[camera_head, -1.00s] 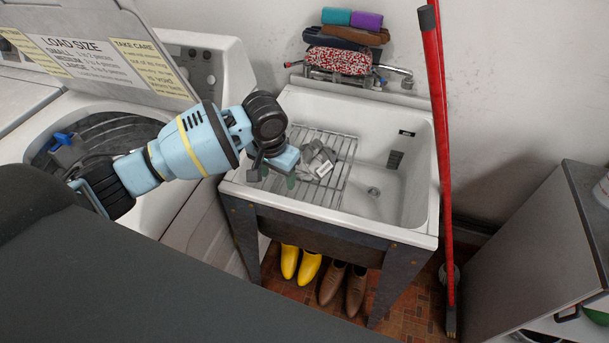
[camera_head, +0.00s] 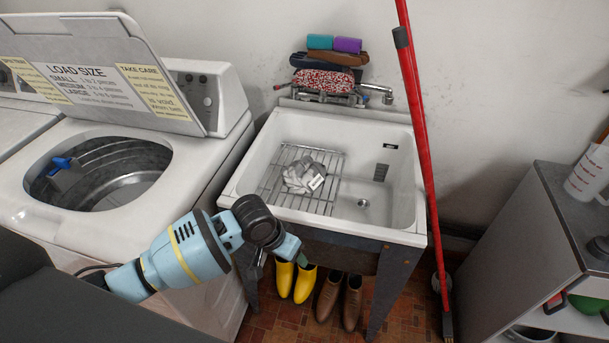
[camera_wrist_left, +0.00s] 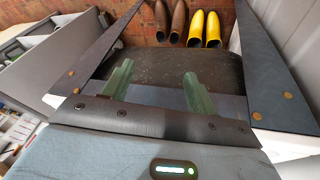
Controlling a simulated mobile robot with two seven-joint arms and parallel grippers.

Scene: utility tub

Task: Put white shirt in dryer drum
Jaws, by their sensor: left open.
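A crumpled grey-white cloth (camera_head: 304,175) with a white tag lies on the wire rack in the sink; I cannot tell for sure that it is the white shirt. The open drum (camera_head: 125,180) of the white machine is at the left, with its lid raised. Something blue (camera_head: 62,163) is at the drum's left side. My left gripper (camera_head: 292,252) is in front of the sink, below its front rim and apart from the cloth. In the left wrist view its two green fingers (camera_wrist_left: 156,87) are spread with nothing between them. My right gripper is not in view.
The sink (camera_head: 400,215) stands on a dark frame, with yellow boots (camera_head: 294,280) and brown shoes (camera_head: 339,300) beneath. A red-handled broom (camera_head: 422,150) leans at its right. A grey cabinet (camera_head: 510,240) is at the far right. Folded items (camera_head: 325,62) sit above the tap.

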